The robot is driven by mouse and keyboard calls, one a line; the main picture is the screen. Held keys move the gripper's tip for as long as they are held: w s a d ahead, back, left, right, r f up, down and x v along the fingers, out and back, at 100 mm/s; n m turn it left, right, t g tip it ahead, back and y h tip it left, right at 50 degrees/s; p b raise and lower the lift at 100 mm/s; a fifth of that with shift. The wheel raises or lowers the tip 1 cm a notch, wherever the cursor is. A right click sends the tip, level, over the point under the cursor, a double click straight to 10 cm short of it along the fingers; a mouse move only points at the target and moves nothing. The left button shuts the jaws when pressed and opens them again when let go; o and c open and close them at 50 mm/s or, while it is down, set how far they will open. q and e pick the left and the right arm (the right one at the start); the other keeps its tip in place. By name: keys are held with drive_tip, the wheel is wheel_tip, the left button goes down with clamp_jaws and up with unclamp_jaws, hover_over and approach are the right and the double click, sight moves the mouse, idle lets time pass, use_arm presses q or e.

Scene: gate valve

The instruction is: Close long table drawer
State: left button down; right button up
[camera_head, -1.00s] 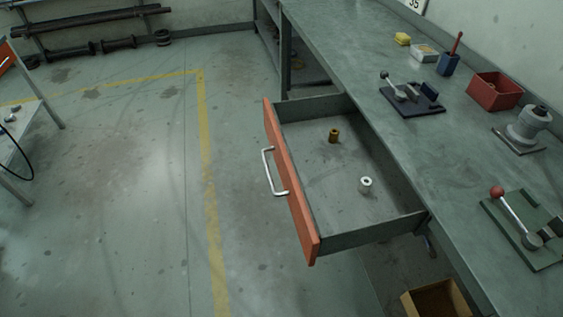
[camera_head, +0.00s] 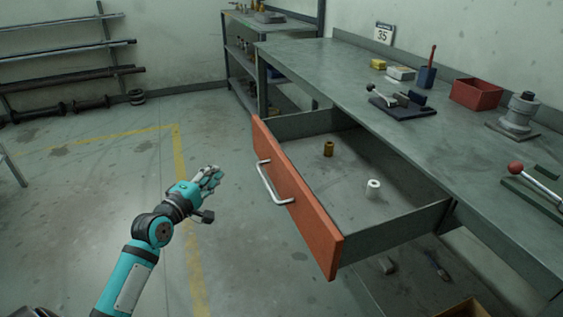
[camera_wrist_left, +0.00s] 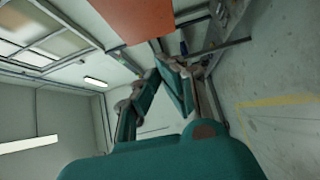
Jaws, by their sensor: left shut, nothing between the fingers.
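The drawer (camera_head: 300,200) of the long table (camera_head: 350,75) stands pulled out, with an orange front and a silver bar handle (camera_head: 272,184). A brass fitting (camera_head: 328,149) and a white cylindrical part (camera_head: 373,189) stand inside it. My left gripper (camera_head: 214,177) is shut and empty, in front of the drawer and left of the handle, apart from it. In the left wrist view the gripper fingers (camera_wrist_left: 160,62) show close together, and the orange drawer front (camera_wrist_left: 137,17) shows at the top. My right gripper is not in view.
On the tabletop are a lever fixture (camera_head: 400,100), a blue cup (camera_head: 427,78), a red bin (camera_head: 476,94) and a grey valve part (camera_head: 519,112).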

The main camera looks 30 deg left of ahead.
use_arm(q)
drive_tip(key=r, duration=0.1)
drive_tip(key=b, duration=0.2)
approach(257, 139)
drive_tip(key=w+a, duration=0.3)
drive_tip(key=shift+w+d+f, duration=0.15)
drive_tip(key=shift+w+d, duration=0.35)
drive_tip(key=shift+w, duration=0.05)
drive_tip(key=shift+w+d+f, duration=0.2)
drive_tip(key=shift+w+d, duration=0.35)
drive_tip(key=shift+w, duration=0.05)
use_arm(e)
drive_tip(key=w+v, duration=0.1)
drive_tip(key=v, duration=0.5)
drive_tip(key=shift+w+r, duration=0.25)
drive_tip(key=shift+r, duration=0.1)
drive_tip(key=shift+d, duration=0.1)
